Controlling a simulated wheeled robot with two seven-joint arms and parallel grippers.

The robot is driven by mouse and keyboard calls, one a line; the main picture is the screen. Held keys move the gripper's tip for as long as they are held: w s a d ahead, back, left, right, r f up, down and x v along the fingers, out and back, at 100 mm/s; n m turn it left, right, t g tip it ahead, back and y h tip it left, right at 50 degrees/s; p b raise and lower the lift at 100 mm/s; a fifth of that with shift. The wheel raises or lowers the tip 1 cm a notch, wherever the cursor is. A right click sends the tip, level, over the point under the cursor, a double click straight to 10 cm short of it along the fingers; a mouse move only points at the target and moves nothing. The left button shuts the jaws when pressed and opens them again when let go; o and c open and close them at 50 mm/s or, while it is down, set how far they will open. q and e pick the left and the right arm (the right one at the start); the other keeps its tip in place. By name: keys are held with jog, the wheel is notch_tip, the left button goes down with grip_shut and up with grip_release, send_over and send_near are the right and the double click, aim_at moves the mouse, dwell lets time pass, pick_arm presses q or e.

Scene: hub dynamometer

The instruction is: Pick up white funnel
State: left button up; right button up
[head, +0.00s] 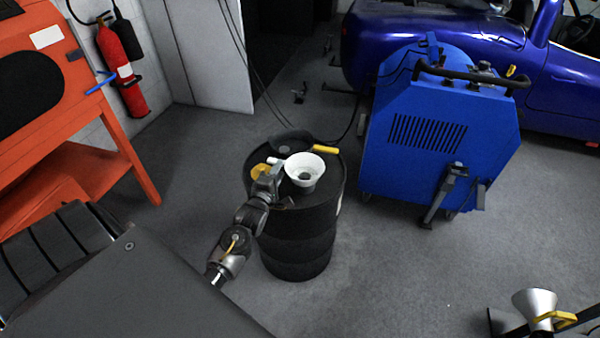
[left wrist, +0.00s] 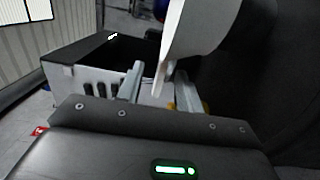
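The white funnel (head: 305,168) is wide-mouthed and sits on top of the black drum (head: 300,235) in the head view. My left gripper (head: 276,176) is at the funnel's left side, low over the drum top. In the left wrist view, the funnel (left wrist: 200,28) fills the upper middle, and its pale edge reaches down between the two fingers of my left gripper (left wrist: 160,88). The fingers stand apart, with a gap showing on the left of that edge. Whether one finger touches the funnel cannot be told.
A yellow-handled item (head: 326,149) and a dark round item (head: 291,142) lie on the drum top beside the funnel. A blue machine (head: 430,140) stands right of the drum. An orange cabinet (head: 90,130) stands at left. A pale cone (head: 535,303) is at bottom right.

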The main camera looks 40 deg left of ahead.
aim_at(296, 173)
pick_arm(q)
jog(key=x, duration=0.5)
jog(key=shift+a+f, duration=0.1)
jog(key=shift+f, duration=0.15)
grip_shut()
